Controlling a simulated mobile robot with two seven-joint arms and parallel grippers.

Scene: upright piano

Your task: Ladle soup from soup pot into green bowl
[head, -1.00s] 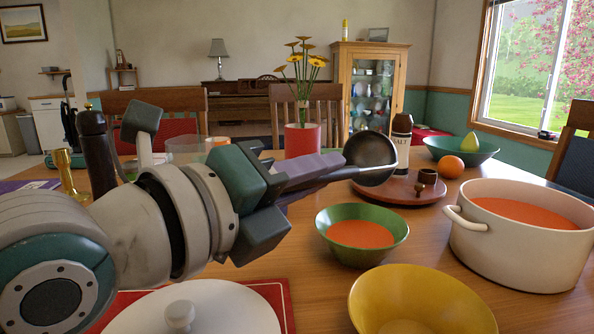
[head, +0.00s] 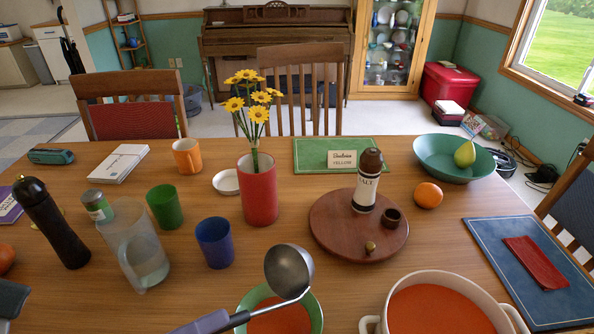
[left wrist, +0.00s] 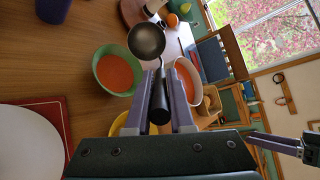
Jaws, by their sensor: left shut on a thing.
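My left gripper (left wrist: 166,90) is shut on the dark handle of a ladle (head: 289,271). In the left wrist view the ladle's bowl (left wrist: 146,41) reaches beyond the fingertips. Its bowl looks empty. In the head view the ladle is over the far rim of the green bowl (head: 314,311), which holds orange soup (head: 280,320). The white soup pot (head: 510,315) is to the right with orange soup (head: 437,310) inside. Part of another gripper, seemingly my right one (left wrist: 290,148), shows at the right of the left wrist view; its jaw state is unclear.
A round wooden board (head: 335,235) with a bottle (head: 366,185) lies beyond the pot. A red vase (head: 258,190) and a blue cup (head: 214,243) stand beyond the ladle. A yellow bowl (left wrist: 121,127) is near the gripper. A blue mat (head: 495,250) lies at right.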

